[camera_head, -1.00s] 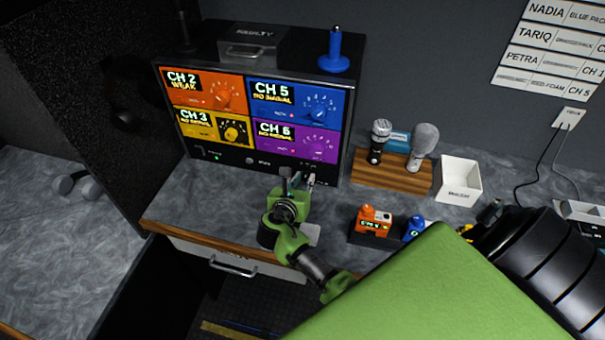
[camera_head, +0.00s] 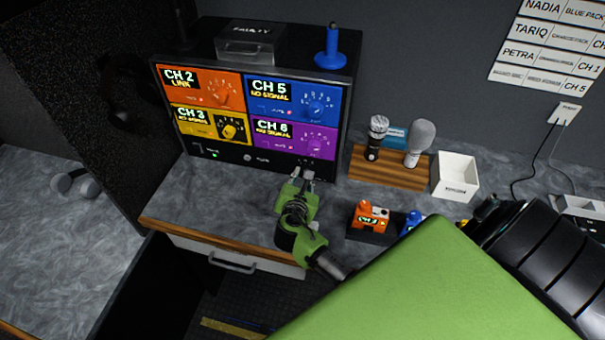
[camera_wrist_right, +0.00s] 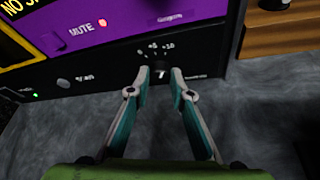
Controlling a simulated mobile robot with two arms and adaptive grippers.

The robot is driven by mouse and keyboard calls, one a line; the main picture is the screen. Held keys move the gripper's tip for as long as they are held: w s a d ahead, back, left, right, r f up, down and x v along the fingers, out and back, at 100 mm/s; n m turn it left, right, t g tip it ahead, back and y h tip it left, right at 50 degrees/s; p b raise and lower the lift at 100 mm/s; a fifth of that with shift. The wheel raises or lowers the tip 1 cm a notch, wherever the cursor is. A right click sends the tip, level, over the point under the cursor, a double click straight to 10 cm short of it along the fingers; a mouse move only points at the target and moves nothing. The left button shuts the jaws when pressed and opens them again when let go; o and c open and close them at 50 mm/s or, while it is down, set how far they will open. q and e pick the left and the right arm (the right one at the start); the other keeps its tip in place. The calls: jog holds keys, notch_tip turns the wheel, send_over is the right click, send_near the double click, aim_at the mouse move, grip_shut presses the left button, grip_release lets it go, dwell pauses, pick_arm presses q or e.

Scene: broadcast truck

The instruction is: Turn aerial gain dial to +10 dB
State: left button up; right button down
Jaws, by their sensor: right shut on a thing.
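The receiver rack (camera_head: 225,152) stands at the back of the counter with four coloured channel panels. The aerial gain dial (camera_wrist_right: 161,75) is a small dark knob with a white pointer mark, low on the rack's black front strip at right. Printed marks, +5 and +10, show above it in the right wrist view. My right gripper (camera_wrist_right: 160,80) has its fingertips at both sides of this dial and is shut on it, covering most of it. In the head view the right gripper (camera_head: 303,175) is at the rack's lower right edge. My left gripper is not in view.
The orange CH 2 panel (camera_head: 200,86) reads LINK. A wooden stand (camera_head: 385,178) with two microphones, a white box (camera_head: 455,178) and a dark holder with an orange pack (camera_head: 371,215) are to the right. Bare counter (camera_head: 200,190) lies left of the gripper.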

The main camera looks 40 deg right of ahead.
jog(key=c, duration=1.8)
grip_release()
jog(key=shift+d, duration=0.1)
jog(key=v, duration=1.2)
jog(key=shift+f, duration=0.1)
